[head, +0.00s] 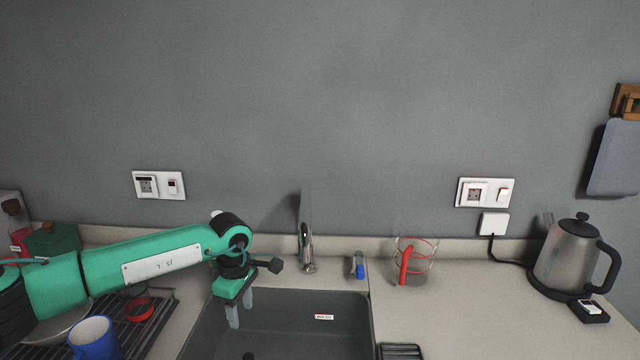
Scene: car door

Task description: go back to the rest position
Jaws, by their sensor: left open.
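My left gripper (240,308) hangs over the left part of the dark sink (300,328), fingers pointing down. Its two grey fingers are apart with nothing between them. My green left arm comes in from the left, above the drying rack. My right gripper does not show in the head view.
A faucet (306,248) stands behind the sink. A drying rack (158,312) with a blue mug (93,338) is at the left. A glass jug with a red handle (404,265) and a steel kettle (563,262) stand at the right. The counter (460,305) between them is mostly clear.

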